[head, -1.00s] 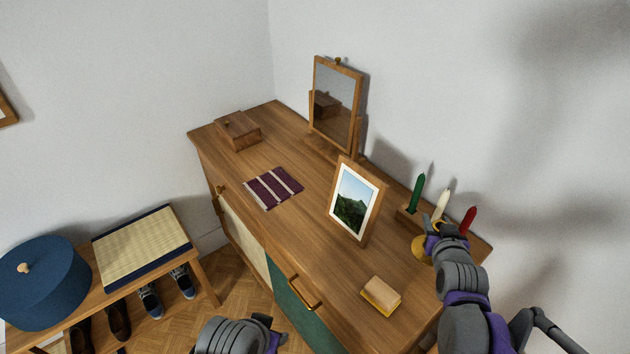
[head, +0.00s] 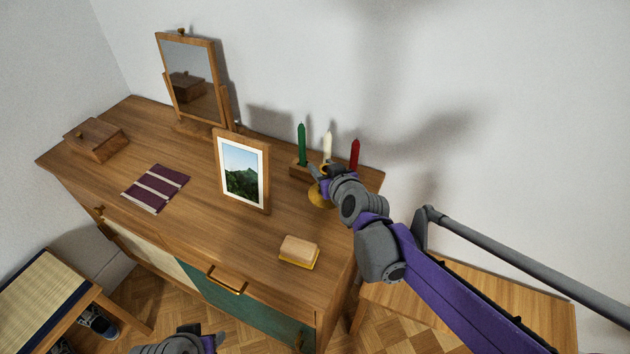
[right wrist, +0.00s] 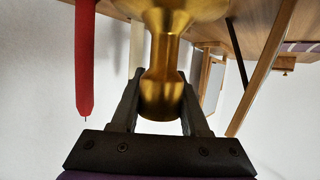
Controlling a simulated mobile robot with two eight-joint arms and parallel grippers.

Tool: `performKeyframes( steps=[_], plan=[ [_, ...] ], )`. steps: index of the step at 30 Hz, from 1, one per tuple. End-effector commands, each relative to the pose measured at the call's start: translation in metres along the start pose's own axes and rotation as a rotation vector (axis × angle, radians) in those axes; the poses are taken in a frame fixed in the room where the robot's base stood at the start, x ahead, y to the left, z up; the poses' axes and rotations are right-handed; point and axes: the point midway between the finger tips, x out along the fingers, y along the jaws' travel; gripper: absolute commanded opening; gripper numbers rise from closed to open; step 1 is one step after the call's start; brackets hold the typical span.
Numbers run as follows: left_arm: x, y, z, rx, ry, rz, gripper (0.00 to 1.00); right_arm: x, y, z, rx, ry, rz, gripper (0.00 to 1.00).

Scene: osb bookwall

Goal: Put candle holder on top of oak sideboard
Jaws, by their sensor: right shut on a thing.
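A brass candle holder (head: 319,196) is at the back right of the oak sideboard (head: 190,235), over its top. My right gripper (head: 323,174) is shut on its stem. In the right wrist view the brass stem (right wrist: 162,75) sits between both fingers, with its wide base toward the sideboard top. I cannot tell whether the base touches the wood. My left gripper (head: 212,342) shows only partly at the bottom edge, away from the sideboard top, and its fingers are unclear.
Just behind the holder stands a wooden block (head: 299,171) with green, white and red candles. A picture frame (head: 241,170), a yellow-edged block (head: 299,251), a striped cloth (head: 156,188), a mirror (head: 190,82) and a wooden box (head: 97,139) occupy the top. A wooden surface (head: 500,300) lies right.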

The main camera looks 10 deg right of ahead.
Motion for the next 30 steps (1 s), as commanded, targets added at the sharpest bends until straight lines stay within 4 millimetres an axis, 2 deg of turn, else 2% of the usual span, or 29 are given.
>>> performKeyframes(
  steps=[1, 8, 13, 24, 25, 30],
  plan=[
    [0.003, 0.0, 0.001, 0.0, -0.001, 0.0, 0.5, 0.003, 0.0, 0.007, 0.0, 0.001, 0.001, 0.0],
    [0.006, 0.0, 0.003, 0.0, -0.002, 0.0, 0.5, 0.01, 0.0, 0.024, 0.001, 0.001, 0.001, 0.0],
    [0.012, 0.0, 0.006, 0.0, -0.004, 0.0, 0.5, 0.019, 0.0, 0.046, 0.002, 0.001, 0.001, 0.0],
    [0.013, 0.0, 0.007, 0.0, -0.005, 0.0, 0.5, 0.021, 0.0, 0.05, 0.001, 0.001, 0.001, 0.0],
    [0.013, 0.0, 0.007, 0.0, -0.005, 0.0, 0.5, 0.021, 0.0, 0.051, 0.001, 0.0, 0.0, 0.47],
    [0.013, 0.0, 0.006, 0.0, -0.005, 0.0, 0.5, 0.021, 0.0, 0.05, 0.001, 0.0, 0.0, 0.75]
  ],
)
